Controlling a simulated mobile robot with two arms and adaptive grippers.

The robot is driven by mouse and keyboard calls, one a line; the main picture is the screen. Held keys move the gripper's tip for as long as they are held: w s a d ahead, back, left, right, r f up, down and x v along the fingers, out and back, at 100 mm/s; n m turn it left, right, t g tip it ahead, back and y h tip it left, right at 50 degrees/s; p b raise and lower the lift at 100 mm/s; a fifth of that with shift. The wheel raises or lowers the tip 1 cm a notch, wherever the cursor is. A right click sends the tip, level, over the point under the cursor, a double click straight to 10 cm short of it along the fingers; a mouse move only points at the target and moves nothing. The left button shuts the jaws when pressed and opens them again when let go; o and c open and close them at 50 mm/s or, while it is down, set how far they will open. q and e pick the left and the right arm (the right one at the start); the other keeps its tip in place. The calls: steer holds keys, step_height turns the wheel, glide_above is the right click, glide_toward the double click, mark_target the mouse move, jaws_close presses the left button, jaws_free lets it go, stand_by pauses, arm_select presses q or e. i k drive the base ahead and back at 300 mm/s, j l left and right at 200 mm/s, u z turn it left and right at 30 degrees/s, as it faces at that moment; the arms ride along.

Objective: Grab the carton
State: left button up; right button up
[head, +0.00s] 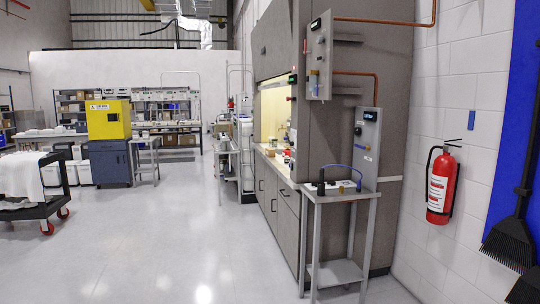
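No carton can be made out for certain. Several small brown boxes (172,139) sit on the shelving at the far back, too small to identify. Small items (287,152) stand on the lit worktop inside the grey fume hood, and I cannot tell whether one is a carton. Neither of my grippers is in view.
A small grey metal table (338,191) stands at the hood's near end. A red fire extinguisher (441,187) hangs on the right wall. A wheeled black cart (40,209) is at the left, near a yellow cabinet (108,120). The middle floor (165,245) is clear.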

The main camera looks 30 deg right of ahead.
mark_target(270, 152)
steer(key=i+l+z, duration=0.4)
steer(key=i, duration=0.95)
steer(key=i+l+z, duration=0.15)
steer(key=i+z, duration=0.25)
steer(key=i, duration=3.3)
